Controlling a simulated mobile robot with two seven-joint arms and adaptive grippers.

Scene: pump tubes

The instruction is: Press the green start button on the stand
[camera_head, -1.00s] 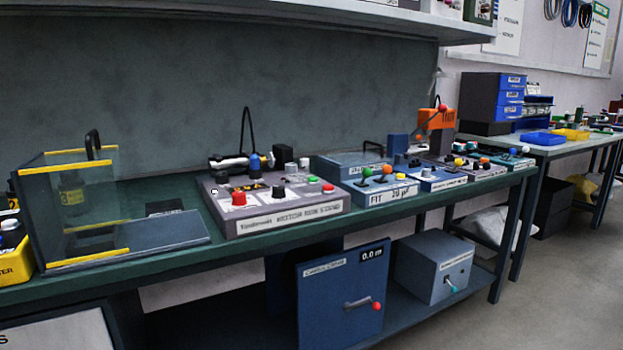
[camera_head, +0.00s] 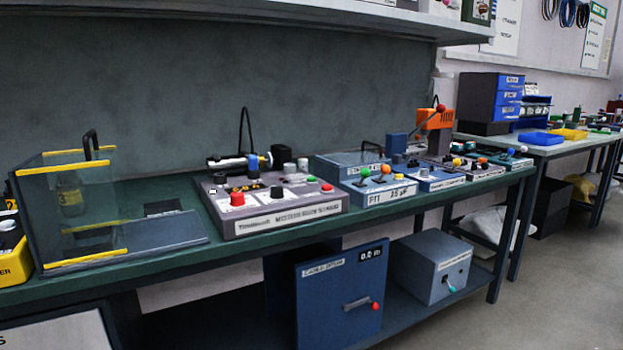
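The stand is a grey box (camera_head: 288,222) with a sloped top and a white label strip, on the green bench in the middle of the head view. A small green button (camera_head: 311,178) sits at the right of its top, just behind a small red button (camera_head: 327,187). A large red button (camera_head: 237,198) is at the front left and a dark knob (camera_head: 277,192) near the middle. A white tube-like part with a blue end (camera_head: 252,161) lies along the back of the stand. Neither of my grippers is in view, and nothing of mine touches the stand.
A clear guard box with yellow edges (camera_head: 85,253) stands left of the stand. A blue-grey panel with coloured levers (camera_head: 390,195) stands close on its right. A shelf overhangs at the top. Blue cabinets (camera_head: 342,295) with cranks sit below the bench. The floor at right is free.

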